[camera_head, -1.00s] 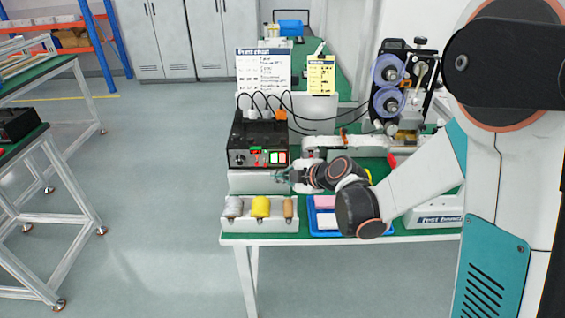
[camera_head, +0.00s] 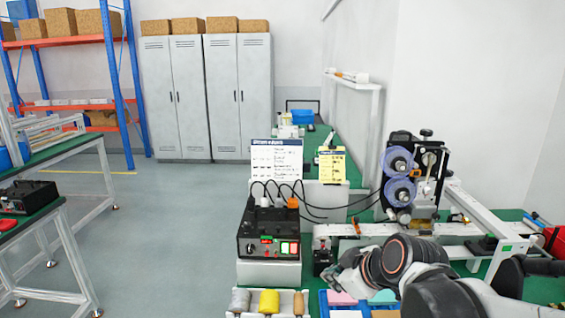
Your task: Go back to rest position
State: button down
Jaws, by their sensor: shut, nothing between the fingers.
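My arm reaches in from the lower right, folded low over the green worktable (camera_head: 541,290). My gripper (camera_head: 334,272) is at the left end of the arm, small and partly hidden by my wrist. It looks shut and holds nothing that I can see. It is to the right of the black control box (camera_head: 254,246) and apart from it, above the back of a blue tray (camera_head: 323,308).
A bin holds a grey, a yellow (camera_head: 269,301) and a brown roll at front left. The reel machine (camera_head: 399,175) stands behind my arm. A white rail (camera_head: 380,231) runs across the table. Side tables are at left. The floor between (camera_head: 190,240) is clear.

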jog(key=s+d+m+h, duration=0.2)
jog(key=s+d+m, duration=0.2)
jog(key=s, duration=0.3)
jog(key=s+d+m+h, duration=0.1)
jog(key=s+d+m, duration=0.3)
jog(key=s+m, duration=0.2)
jog(key=shift+s+d+r+g+h, duration=0.25)
jog(key=shift+s+r+g+h, duration=0.15)
jog(key=shift+s, duration=0.75)
jog(key=shift+w+a, duration=0.1)
